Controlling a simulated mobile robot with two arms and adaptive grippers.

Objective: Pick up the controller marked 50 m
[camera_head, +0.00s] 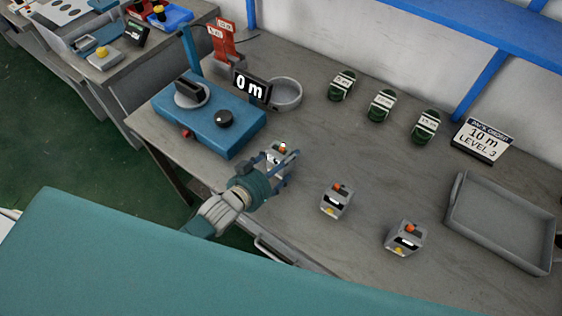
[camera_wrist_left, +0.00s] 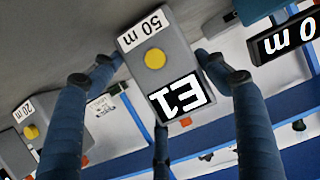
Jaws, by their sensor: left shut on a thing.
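The controller marked 50 m (camera_wrist_left: 152,54) is a grey box with a yellow button and a black display reading E1, which appears turned over in the left wrist view. My left gripper (camera_wrist_left: 160,75) has its blue fingers on both sides of it and is shut on it. In the head view, my left gripper (camera_head: 277,161) holds the grey controller (camera_head: 282,148) near the table's front edge, right of the blue machine. Fingers partly hide it there. I cannot tell whether it touches the table. My right gripper is not in view.
Two other grey controllers (camera_head: 335,201) (camera_head: 405,239) stand to the right; one marked 20 m (camera_wrist_left: 22,108) shows in the wrist view. The blue machine (camera_head: 205,118) has a display reading 0 m (camera_head: 251,87). Several green items, a 10 m LEVEL 3 sign (camera_head: 483,141) and an empty tray (camera_head: 500,222) lie beyond.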

